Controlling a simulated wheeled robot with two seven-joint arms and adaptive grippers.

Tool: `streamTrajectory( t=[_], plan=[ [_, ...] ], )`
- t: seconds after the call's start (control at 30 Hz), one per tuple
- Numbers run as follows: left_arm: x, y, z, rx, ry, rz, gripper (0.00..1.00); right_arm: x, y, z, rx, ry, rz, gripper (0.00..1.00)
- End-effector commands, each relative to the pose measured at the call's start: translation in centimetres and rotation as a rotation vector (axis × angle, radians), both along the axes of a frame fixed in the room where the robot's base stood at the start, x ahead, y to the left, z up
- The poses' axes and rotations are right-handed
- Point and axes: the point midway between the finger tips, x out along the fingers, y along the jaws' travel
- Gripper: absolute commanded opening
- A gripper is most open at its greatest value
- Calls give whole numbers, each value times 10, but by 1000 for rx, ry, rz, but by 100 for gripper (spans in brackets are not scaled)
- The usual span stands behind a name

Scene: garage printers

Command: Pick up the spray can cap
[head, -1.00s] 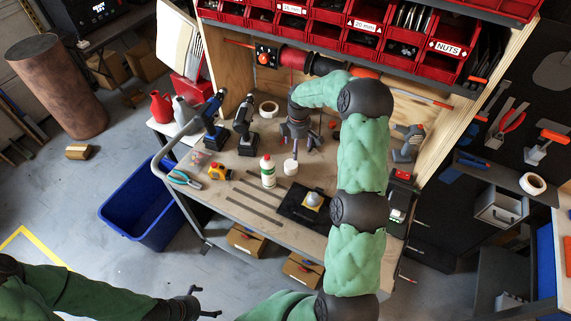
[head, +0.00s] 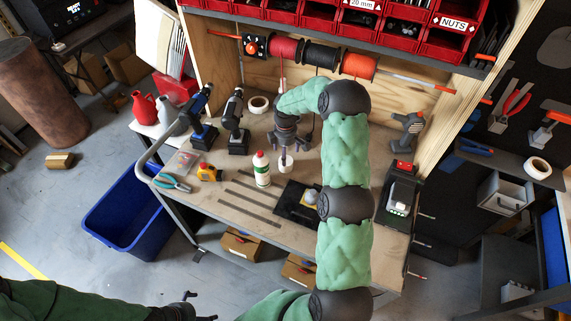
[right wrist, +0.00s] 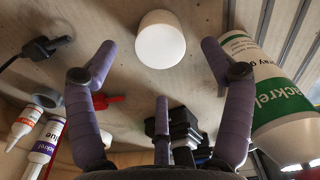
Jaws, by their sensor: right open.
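The white spray can cap (head: 286,171) stands on the workbench just right of a white bottle with a green label (head: 262,170). In the right wrist view the cap (right wrist: 160,40) shows between and a little beyond the two outer fingertips, untouched. My right gripper (head: 285,152) is over the cap with its fingers pointing down; its fingers (right wrist: 158,55) are spread and empty. The bottle (right wrist: 262,95) is close beside the right finger in the wrist view. My left gripper (head: 199,306) is at the bottom left, away from the bench, with its fingers apart and empty.
Two drills (head: 235,122) and a tape roll (head: 259,104) stand behind the bottle. Flat metal strips (head: 245,197) and a black mat (head: 293,203) lie in front. Tape measure (head: 207,172) and pliers (head: 173,183) lie left. Spools (head: 321,56) hang behind.

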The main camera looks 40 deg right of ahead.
Motion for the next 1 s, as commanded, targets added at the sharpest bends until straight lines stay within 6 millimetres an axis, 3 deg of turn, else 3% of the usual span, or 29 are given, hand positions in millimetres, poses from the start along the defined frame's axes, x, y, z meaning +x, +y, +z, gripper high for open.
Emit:
streamTrajectory(
  t=[0.5,0.77,0.8,0.97,1.0],
  plan=[
    [0,0,-8,0,0,0,100,1,2,-56,-1,-1,0,82],
    [0,0,-8,0,0,0,100,2,2,-59,-1,-2,0,82],
    [0,0,-8,0,0,0,100,2,2,-59,-1,-2,0,79],
    [0,0,-8,0,0,0,100,1,2,-59,-1,-2,0,44],
    [0,0,-8,0,0,0,100,1,2,-59,-1,-2,0,43]
  ],
)
